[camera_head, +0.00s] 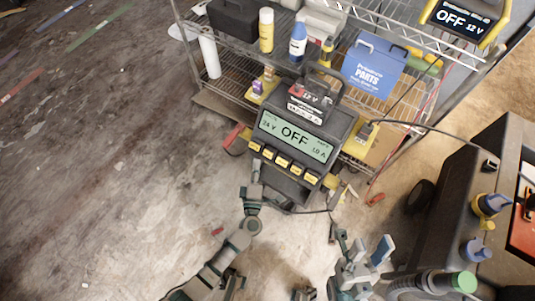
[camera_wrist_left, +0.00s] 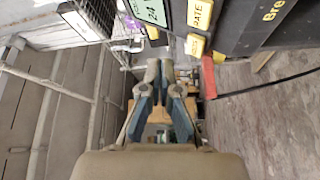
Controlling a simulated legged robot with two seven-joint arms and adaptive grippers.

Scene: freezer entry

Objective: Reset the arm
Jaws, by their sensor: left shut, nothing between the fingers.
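My left arm comes in from the lower left in the head view. Its gripper (camera_head: 256,171) is beside the lower left corner of the battery charger (camera_head: 294,135). The left wrist view shows this gripper (camera_wrist_left: 160,66) shut and empty, with its fingertips together just below the charger's yellow buttons (camera_wrist_left: 196,44). I cannot tell if they touch the charger. My right gripper (camera_head: 368,246) is low, right of centre in the head view. Its fingers look spread apart and nothing shows between them.
The charger's screen reads OFF. A wire shelf (camera_head: 228,88) behind it holds bottles, a blue parts box (camera_head: 374,67) and a black case (camera_head: 234,19). A dark cart (camera_head: 450,200) stands at the right. The concrete floor at the left is mostly clear.

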